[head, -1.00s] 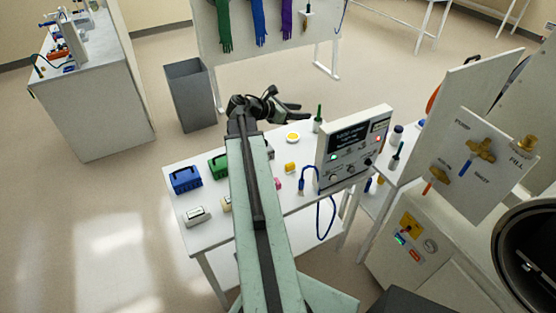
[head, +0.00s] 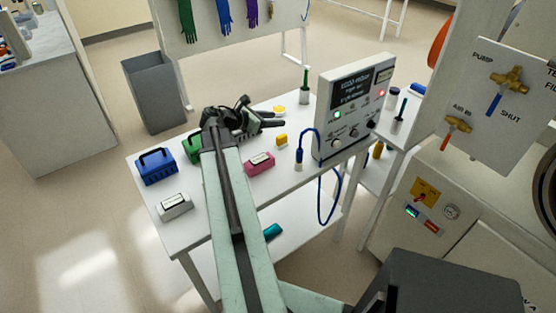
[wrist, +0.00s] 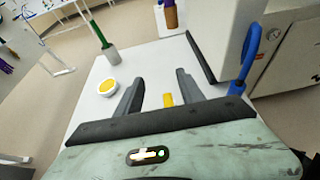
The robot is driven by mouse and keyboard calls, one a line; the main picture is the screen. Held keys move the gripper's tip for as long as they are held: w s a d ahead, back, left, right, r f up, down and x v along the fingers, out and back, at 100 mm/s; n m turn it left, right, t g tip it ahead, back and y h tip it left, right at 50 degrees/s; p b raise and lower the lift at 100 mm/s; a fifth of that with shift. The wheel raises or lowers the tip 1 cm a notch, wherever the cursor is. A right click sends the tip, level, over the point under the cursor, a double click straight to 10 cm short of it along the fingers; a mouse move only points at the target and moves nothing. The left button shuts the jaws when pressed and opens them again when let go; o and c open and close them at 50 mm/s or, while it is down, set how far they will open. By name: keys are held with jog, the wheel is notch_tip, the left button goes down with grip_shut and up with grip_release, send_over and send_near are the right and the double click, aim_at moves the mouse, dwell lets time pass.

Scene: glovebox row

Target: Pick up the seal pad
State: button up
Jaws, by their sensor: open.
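My gripper (head: 271,125) is open and empty over the white table, its two fingers spread in the wrist view (wrist: 158,82). No label marks the seal pad, so I cannot tell for sure which item it is. A small yellow block (head: 281,140) lies on the table; in the wrist view it shows between the fingers (wrist: 168,99), farther on and apart from them. A round white dish with a yellow top (head: 279,110) lies beyond the gripper; in the wrist view it is left of the left finger (wrist: 107,88).
The table holds a blue case (head: 157,168), a partly hidden green case (head: 192,147), a white labelled block (head: 174,206) and a pink labelled block (head: 259,163). A control box (head: 352,105) with a blue cable (head: 320,195) stands at the right. A green-handled tool (head: 306,88) stands upright behind.

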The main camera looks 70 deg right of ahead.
jog(key=b, duration=0.5)
send_near(287, 135)
jog(key=d+f, duration=0.3)
jog(key=shift+s+d, duration=0.25)
jog(key=shift+s, duration=0.15)
jog(key=shift+s+r+b+x, duration=0.15)
jog(key=shift+b+x, duration=0.4)
jog(key=shift+x, duration=1.4)
jog(key=shift+s+r+b+x, duration=0.15)
jog(key=shift+b+x, duration=0.4)
jog(key=shift+x, duration=1.4)
jog(key=shift+w+r, duration=0.1)
grip_shut()
